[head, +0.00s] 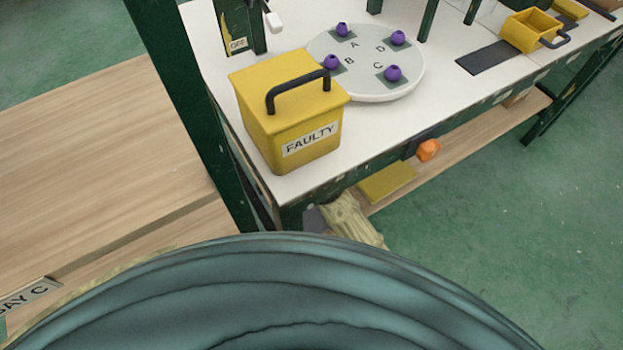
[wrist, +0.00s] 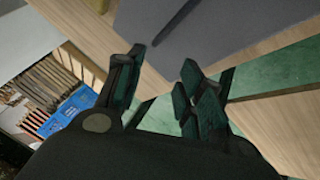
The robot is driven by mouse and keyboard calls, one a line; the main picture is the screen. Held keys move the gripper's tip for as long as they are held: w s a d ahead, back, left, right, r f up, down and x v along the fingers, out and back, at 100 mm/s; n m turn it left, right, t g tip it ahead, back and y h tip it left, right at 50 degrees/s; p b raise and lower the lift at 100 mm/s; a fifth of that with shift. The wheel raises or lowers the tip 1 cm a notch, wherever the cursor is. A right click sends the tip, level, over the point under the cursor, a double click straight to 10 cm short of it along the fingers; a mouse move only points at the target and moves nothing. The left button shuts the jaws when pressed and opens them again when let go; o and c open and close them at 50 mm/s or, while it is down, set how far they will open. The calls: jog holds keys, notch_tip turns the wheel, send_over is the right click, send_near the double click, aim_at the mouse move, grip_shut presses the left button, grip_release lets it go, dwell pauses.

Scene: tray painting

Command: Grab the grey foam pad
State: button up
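A flat grey sheet, which looks like the grey foam pad (wrist: 225,22), lies on a wooden board at the top of the wrist view. A dark ridge or strip crosses it, and its upper part runs out of the frame. A small grey patch (head: 315,218) on the lower shelf in the head view may be the same pad; most of it is hidden. My gripper (wrist: 162,62) shows in the wrist view with its two dark green fingers apart and nothing between them. The fingertips appear just short of the pad's near edge. The gripper is not visible in the head view.
A beige crumpled cloth (head: 348,220), a yellow pad (head: 387,183) and an orange object (head: 428,150) are on the lower shelf. Above stand the yellow FAULTY box (head: 285,115) and a round tray (head: 375,92) with purple knobs. A blue package (wrist: 72,103) lies left of my gripper.

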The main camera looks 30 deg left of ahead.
jog(key=shift+w+d+f+m+h+b, duration=0.1)
jog(key=shift+w+f+m+h+b, duration=0.15)
jog(key=shift+w+f+m, duration=0.75)
jog(key=shift+w+a+f+m+h+b, duration=0.15)
jog(key=shift+f+b, duration=0.25)
jog(key=shift+f, duration=1.25)
jog(key=shift+w+d+f+m+h+b, duration=0.25)
jog(key=shift+w+f+m, duration=0.3)
jog(key=shift+f, duration=0.8)
jog(key=shift+s+a, duration=0.1)
jog(key=shift+c, duration=0.5)
grip_shut()
